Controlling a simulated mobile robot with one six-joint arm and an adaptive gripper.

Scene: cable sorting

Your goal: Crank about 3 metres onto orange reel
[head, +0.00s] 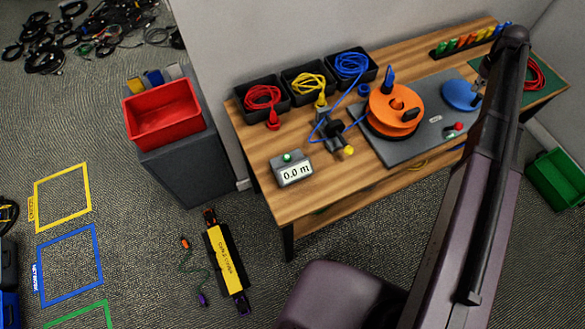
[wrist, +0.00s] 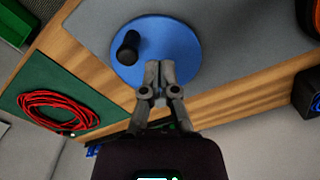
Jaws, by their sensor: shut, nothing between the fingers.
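The orange reel (head: 385,112) stands on a grey plate (head: 395,150) on the workbench, and a blue cable (head: 345,128) runs towards it. Right of it is a blue crank disc (head: 457,95). In the wrist view the disc (wrist: 180,42) carries a black upright crank knob (wrist: 128,46). My gripper (wrist: 160,72) is shut and empty, over the disc's edge beside the knob and apart from it. In the head view my arm largely hides the gripper. The length counter (head: 295,174) reads 0.0 m.
Black bins hold red (head: 263,97), yellow (head: 309,84) and blue (head: 351,66) cables at the bench's back. A dark cable guide (head: 333,130) stands left of the reel. A coiled red cable (wrist: 62,112) lies on a green mat (wrist: 75,82). A red bin (head: 165,115) stands left.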

